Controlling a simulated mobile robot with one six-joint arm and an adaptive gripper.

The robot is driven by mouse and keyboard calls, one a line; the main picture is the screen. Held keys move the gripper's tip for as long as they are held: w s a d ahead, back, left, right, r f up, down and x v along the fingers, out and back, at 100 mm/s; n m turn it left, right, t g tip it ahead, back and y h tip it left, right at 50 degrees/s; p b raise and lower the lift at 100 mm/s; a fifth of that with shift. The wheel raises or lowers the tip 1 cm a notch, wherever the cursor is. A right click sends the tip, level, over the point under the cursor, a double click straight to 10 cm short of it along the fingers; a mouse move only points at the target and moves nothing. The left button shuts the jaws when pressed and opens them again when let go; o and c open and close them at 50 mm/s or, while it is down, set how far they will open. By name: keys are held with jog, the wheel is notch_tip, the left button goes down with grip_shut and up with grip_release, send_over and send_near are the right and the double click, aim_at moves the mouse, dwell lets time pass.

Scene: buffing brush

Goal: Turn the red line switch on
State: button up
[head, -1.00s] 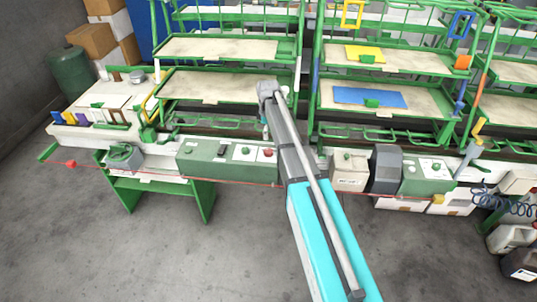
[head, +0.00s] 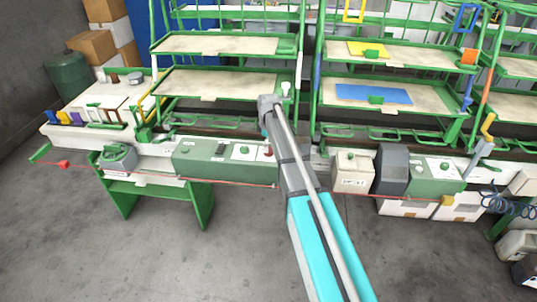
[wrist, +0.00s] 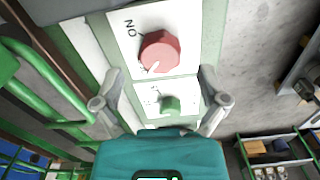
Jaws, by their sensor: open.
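The red line switch (wrist: 160,50) is a red rotary knob on a white plate of the green control box (head: 200,155). In the wrist view it is ahead of my gripper, with "ON" printed to its left and a pale mark at its lower-left edge. A sliver of the red knob (head: 268,150) shows beside my arm in the head view. My gripper (wrist: 160,103) is open and empty. Its two fingers are wide apart, either side of the small green knob's plate and short of the red knob in the picture. In the head view my arm hides the gripper.
A green knob (wrist: 170,104) sits on the plate nearest my gripper. Green rails (wrist: 40,80) run close on the left in the wrist view. A beige box (head: 352,174) and a dark grey block (head: 391,168) stand right of my arm. A red cord (head: 230,184) runs along the front.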

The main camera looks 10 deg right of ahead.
jog(key=shift+f+b, duration=1.1)
jog(key=shift+f, duration=0.35)
jog(key=c, duration=1.1)
jog(key=shift+c, duration=0.2)
